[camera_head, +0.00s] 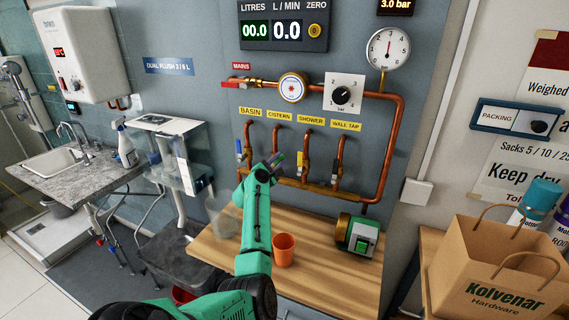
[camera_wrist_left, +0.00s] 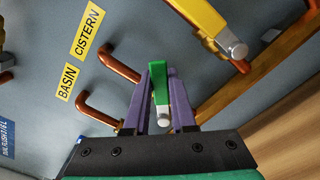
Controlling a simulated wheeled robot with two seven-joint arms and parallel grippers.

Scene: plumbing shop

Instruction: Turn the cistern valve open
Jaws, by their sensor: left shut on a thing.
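The cistern valve's green lever (camera_wrist_left: 159,85) is between the purple fingers of my left gripper (camera_wrist_left: 161,76) in the left wrist view. The fingers are shut on it, one on each side. The lever's pale pivot end shows at its lower end. In the head view my left gripper (camera_head: 276,161) is at the valve row, below the CISTERN label (camera_head: 279,115), and hides most of the valve. The copper cistern pipe (camera_head: 276,137) comes down just above it. My right gripper is not in view.
The shower valve's yellow lever (camera_wrist_left: 200,15) is close beside the fingers. The basin valve's blue lever (camera_head: 239,149) is left of the gripper, and the wall tap valve (camera_head: 337,170) is further right. An orange cup (camera_head: 284,249) and a green-fronted device (camera_head: 357,235) stand on the bench. The flow display (camera_head: 284,30) reads 0.0.

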